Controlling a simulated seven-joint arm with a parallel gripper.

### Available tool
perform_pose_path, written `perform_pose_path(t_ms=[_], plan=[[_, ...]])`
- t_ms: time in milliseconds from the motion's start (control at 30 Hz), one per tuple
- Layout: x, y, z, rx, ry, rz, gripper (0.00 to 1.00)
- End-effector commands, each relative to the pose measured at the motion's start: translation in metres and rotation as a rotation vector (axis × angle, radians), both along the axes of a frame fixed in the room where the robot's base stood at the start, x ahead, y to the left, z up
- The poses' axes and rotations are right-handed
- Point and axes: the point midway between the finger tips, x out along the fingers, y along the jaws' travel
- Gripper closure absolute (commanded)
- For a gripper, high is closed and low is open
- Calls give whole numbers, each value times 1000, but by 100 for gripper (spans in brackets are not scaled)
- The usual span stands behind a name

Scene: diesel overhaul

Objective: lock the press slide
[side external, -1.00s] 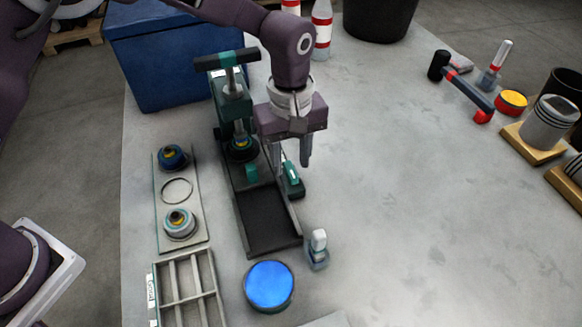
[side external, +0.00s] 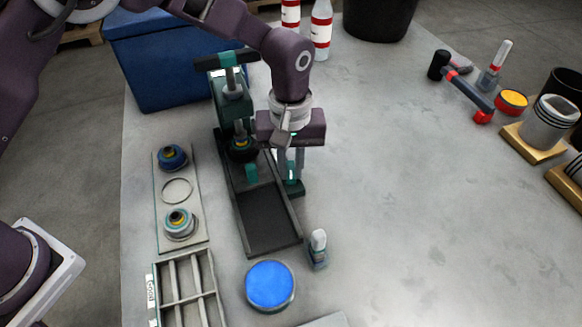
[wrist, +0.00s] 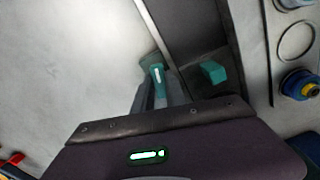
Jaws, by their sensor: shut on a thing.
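The green press (side external: 230,90) stands at the back of the bench, with a teal-ended T-handle on top. Its dark slide tray (side external: 265,215) runs toward the camera between low rails. A dark part with a blue-yellow centre sits under the press screw. A teal lock lever (side external: 292,187) is on a green base beside the right rail. My gripper (side external: 288,178) points down over it and is shut on the lever. In the wrist view the lever (wrist: 157,72) shows at the fingertips (wrist: 160,88). A teal block (wrist: 214,72) lies on the slide side, clear of the fingers.
A plate with two round parts and a ring (side external: 177,190) lies left of the press. A divided tray (side external: 188,290), a blue round dish (side external: 270,285) and a small bottle (side external: 318,245) stand in front.

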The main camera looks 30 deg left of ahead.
Motion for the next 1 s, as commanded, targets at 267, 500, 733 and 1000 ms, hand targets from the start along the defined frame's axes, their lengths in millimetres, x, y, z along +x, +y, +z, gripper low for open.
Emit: perform_pose_path(t_ms=[267,500,733,1000], plan=[[0,0,0,-1,0,-158,100],[1,0,0,-1,0,-484,100],[0,0,0,0,-1,-583,100],[0,0,0,-1,0,-935,100]])
